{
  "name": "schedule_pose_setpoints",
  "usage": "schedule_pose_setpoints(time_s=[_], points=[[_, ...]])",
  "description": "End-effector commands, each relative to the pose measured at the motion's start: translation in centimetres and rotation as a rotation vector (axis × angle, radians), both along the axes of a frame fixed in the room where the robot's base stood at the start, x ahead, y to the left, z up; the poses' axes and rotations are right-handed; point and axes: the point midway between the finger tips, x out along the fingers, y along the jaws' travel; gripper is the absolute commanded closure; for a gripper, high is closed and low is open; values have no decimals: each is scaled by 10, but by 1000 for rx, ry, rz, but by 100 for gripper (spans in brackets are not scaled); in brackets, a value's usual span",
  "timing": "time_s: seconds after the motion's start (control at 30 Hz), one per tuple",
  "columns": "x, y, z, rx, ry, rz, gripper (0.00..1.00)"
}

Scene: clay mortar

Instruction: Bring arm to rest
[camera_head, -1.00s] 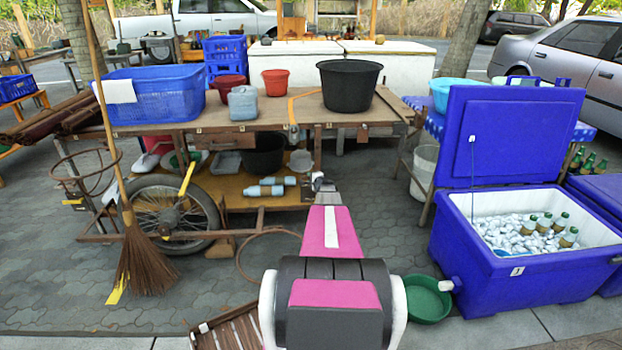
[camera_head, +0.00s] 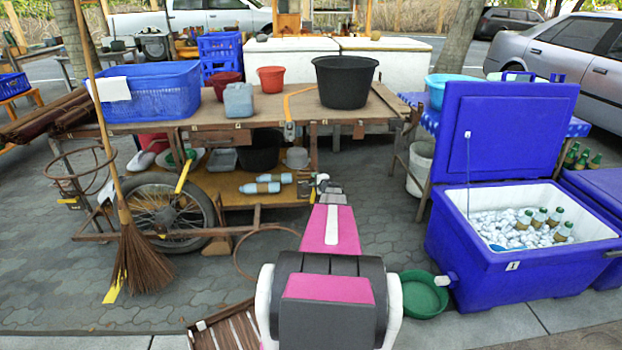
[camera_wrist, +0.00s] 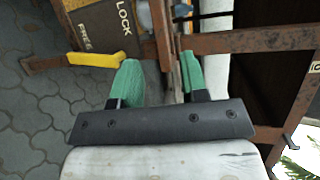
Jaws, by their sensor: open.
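My gripper (camera_head: 322,183) is in front of the wooden cart's lower shelf in the head view, beyond my pink and black arm. In the wrist view my gripper (camera_wrist: 160,78) has its two green fingertips apart, with nothing held between them. A brown panel marked LOCK and FREE (camera_wrist: 115,28) and a yellow lever (camera_wrist: 95,59) are beyond the fingers. Rusty metal bars (camera_wrist: 250,42) cross the view behind and to the right. The fingers overlap these things in the picture; I cannot tell whether they touch.
The wooden cart (camera_head: 230,132) carries a blue basket (camera_head: 155,95) and a black tub (camera_head: 345,85). Bottles (camera_head: 265,183) lie on its lower shelf. An open blue cooler (camera_head: 500,272) stands right, beside a green basin (camera_head: 425,295). A broom (camera_head: 140,262) leans left.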

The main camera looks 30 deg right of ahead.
Motion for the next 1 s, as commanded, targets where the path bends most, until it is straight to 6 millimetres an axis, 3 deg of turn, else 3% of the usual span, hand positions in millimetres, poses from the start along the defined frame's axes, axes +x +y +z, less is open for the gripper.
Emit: schedule_pose_setpoints(time_s=[0.17, 0.73, 0.87, 1.0], points=[[-17, 2, 3, -1, 1, 0, 60], [-17, 6, 5, -5, 3, 9, 60], [-15, 42, 13, -40, 24, 86, 60], [-16, 122, 27, -125, 83, 265, 60]])
